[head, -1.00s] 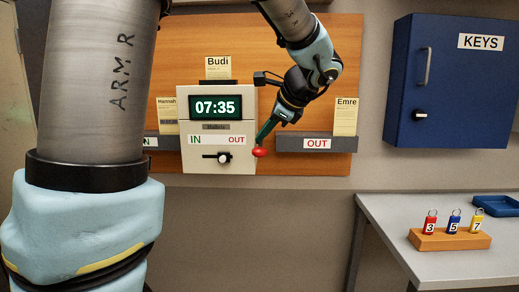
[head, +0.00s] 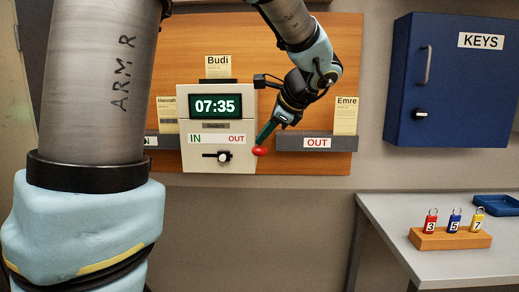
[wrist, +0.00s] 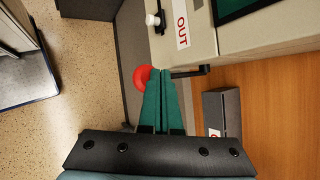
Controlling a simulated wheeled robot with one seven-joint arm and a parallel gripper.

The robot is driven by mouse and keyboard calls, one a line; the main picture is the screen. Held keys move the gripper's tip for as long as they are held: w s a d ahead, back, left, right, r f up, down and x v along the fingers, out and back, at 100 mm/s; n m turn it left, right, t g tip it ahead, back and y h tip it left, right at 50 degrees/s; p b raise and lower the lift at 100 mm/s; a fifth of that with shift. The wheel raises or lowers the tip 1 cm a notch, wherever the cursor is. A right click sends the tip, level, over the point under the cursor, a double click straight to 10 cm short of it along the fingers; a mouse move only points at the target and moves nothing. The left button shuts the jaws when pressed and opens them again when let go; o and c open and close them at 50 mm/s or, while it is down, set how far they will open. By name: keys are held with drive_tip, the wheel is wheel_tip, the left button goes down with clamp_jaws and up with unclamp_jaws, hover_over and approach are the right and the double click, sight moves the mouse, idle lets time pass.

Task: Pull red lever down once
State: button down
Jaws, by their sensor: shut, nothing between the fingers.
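The red lever's round knob (head: 260,150) shows at the lower right side of the cream time clock (head: 218,165). In the wrist view the red knob (wrist: 142,77) is partly hidden behind my fingertips, and a dark lever arm (wrist: 190,71) runs from the clock's side. My gripper (head: 258,142) has green fingers, shut together with nothing between them. The fingertips are right at the top of the knob in the head view; they look to be touching it or very close, but I cannot tell which. The clock display reads 07:35.
A grey OUT rack (head: 317,144) with the Emre card is right of the clock. The blue KEYS cabinet (head: 456,85) hangs further right. A grey table (head: 450,265) with a wooden padlock block (head: 450,240) stands at lower right. Below the clock is bare wall.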

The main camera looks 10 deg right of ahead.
sight(264, 148)
drive_tip(key=shift+f+b, duration=1.3)
drive_tip(key=shift+f, duration=0.55)
idle(1.7)
drive_tip(key=shift+r, duration=0.1)
idle(0.4)
drive_tip(key=shift+r+p, duration=1.95)
drive_tip(key=shift+r, duration=0.25)
wheel_tip(264, 148, up, 5)
drive_tip(key=p, duration=0.4)
